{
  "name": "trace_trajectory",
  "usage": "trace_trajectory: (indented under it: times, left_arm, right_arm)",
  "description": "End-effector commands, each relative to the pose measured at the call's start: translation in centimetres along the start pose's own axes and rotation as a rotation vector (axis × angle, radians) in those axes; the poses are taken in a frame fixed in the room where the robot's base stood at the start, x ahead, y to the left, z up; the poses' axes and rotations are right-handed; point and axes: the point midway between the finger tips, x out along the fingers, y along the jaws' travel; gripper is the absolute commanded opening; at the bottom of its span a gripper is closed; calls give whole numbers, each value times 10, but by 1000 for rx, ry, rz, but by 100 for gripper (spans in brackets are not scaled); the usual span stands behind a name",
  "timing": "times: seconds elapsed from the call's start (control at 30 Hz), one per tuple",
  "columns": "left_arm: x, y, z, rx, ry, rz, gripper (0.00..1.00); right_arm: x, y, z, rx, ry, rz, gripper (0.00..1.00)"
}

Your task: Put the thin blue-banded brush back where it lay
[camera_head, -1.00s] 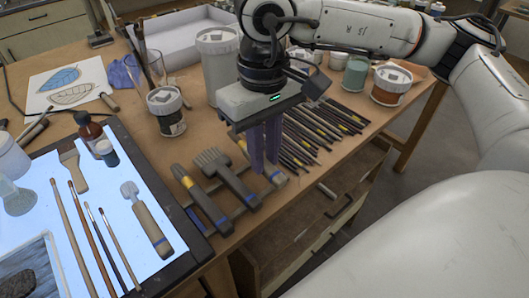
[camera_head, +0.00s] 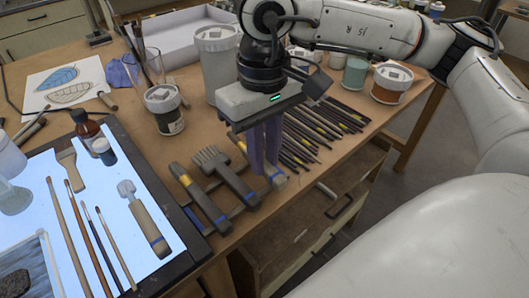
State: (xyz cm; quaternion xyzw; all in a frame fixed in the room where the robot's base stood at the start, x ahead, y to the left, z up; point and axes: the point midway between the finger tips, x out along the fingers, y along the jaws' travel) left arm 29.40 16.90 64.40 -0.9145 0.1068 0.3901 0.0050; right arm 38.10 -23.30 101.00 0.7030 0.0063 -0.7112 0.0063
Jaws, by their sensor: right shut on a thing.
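My right gripper (camera_head: 267,172) reaches down from above with its two purple fingers close together. They are shut on the blue-banded brush, whose pale end (camera_head: 279,182) shows just beyond the fingertips. The blue band shows beside the fingers, and most of the brush is hidden behind them. The brush is low, near the tool rest (camera_head: 240,210) at the table's edge; I cannot tell whether it touches it. A rake-like tool (camera_head: 226,172) and a thick tool with yellow and blue bands (camera_head: 200,200) lie to its left. My left gripper is not in view.
A row of dark-handled tools (camera_head: 318,130) lies to the right. A lit panel (camera_head: 105,210) with several brushes fills the left front. A lidded jar (camera_head: 164,108), a tall grey container (camera_head: 217,65) and an orange paint jar (camera_head: 391,84) stand behind. An open drawer (camera_head: 300,235) is below the edge.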

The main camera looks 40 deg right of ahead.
Motion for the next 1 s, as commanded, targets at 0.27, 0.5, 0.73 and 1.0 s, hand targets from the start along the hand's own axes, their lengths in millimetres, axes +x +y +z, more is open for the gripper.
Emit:
trace_trajectory:
  times: [0.27,0.5,0.73,1.0]
  left_arm:
    - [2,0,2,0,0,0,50]
    - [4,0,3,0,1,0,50]
    - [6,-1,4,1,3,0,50]
    - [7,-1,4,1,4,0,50]
  right_arm:
    - [2,0,0,0,0,0,0]
    - [4,0,0,0,0,0,0]
    - [5,0,0,0,0,0,0]
    - [6,0,0,0,0,0,25]
